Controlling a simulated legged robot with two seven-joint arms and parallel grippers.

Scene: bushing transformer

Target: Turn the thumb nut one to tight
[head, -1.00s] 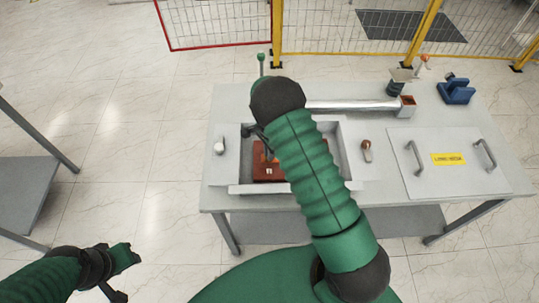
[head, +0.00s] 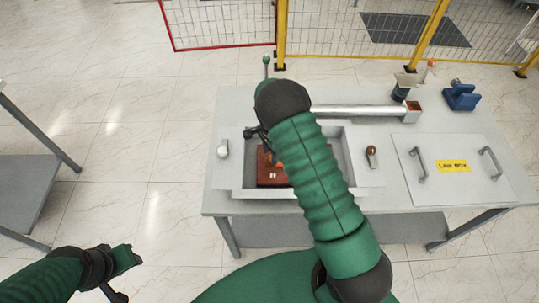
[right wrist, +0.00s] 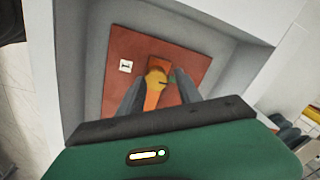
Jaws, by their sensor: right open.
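The thumb nut (right wrist: 157,78), yellow-orange with an orange stem, stands on a red-brown panel (right wrist: 192,66). The panel also shows in the head view (head: 268,180), inside a grey recessed box; there the nut is mostly hidden by my right arm. A white label reading 1 (right wrist: 125,66) is left of the nut. My right gripper (right wrist: 158,88) is open, its two grey fingers on either side of the nut and stem; I cannot tell if they touch. My left gripper (head: 128,257) hangs at lower left, away from the table; its jaw gap is unclear.
The box walls (head: 238,165) stand close around the panel.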

